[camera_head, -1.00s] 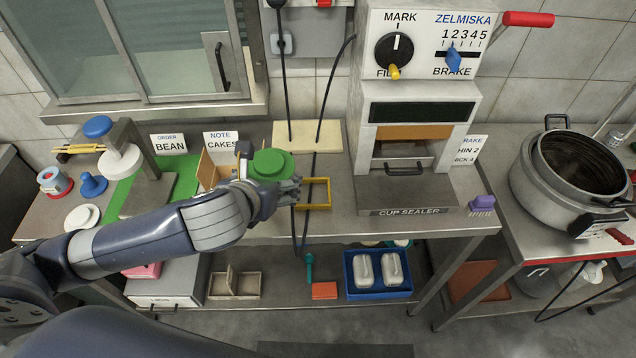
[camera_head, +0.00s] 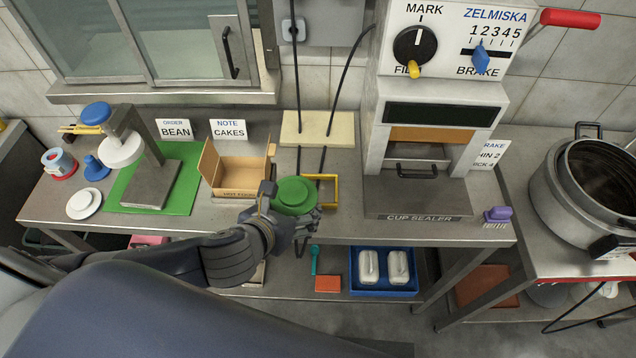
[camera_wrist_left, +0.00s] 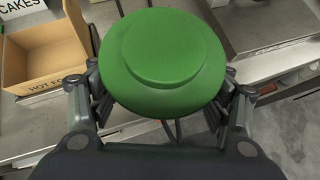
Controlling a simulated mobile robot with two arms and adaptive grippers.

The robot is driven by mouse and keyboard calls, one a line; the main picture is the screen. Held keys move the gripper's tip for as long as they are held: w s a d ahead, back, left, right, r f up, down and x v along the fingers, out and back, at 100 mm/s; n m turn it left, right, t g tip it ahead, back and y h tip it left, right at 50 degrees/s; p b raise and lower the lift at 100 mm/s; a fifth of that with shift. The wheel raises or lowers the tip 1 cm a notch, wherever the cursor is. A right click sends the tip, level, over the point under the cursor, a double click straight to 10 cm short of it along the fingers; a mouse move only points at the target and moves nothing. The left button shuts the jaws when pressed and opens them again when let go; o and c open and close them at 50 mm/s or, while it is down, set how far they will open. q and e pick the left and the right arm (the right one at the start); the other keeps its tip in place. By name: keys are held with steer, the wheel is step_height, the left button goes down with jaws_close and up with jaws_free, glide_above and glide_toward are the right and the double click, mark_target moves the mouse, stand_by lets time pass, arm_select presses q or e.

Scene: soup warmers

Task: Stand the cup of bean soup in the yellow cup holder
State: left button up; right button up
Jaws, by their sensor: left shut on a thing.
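The cup of bean soup shows as a round green lid (camera_head: 294,196) in the head view; its body is hidden below the lid. The green lid also fills the middle of the left wrist view (camera_wrist_left: 163,62). My left gripper (camera_head: 300,214) is shut on the cup, its fingers on both sides under the lid. The yellow cup holder (camera_head: 329,190) is a square frame at the counter's front edge, just right of the cup and partly behind it. The cup is in front of and left of the holder, apart or overlapping it only in view. My right gripper is not in view.
An open cardboard box (camera_head: 238,172) stands left of the cup. The cup sealer (camera_head: 420,190) stands to the right, with a purple item (camera_head: 497,214) beside it. A cream board (camera_head: 318,128) lies behind, with black cables hanging past it.

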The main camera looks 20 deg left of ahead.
mark_target(294, 198)
arm_select(q)
steer(key=w, duration=0.3)
steer(key=w+d+p, duration=0.1)
steer(key=w, duration=0.3)
steer(key=w+p, duration=0.1)
steer(key=w, duration=0.2)
steer(key=shift+w+d+f, duration=0.3)
steer(key=shift+w+d, duration=0.05)
steer(key=shift+w, duration=0.05)
steer(key=shift+w+f, duration=0.1)
steer(key=shift+f, duration=1.7)
steer(key=o, duration=0.8)
steer(key=shift+f, duration=0.15)
steer(key=v, duration=1.2)
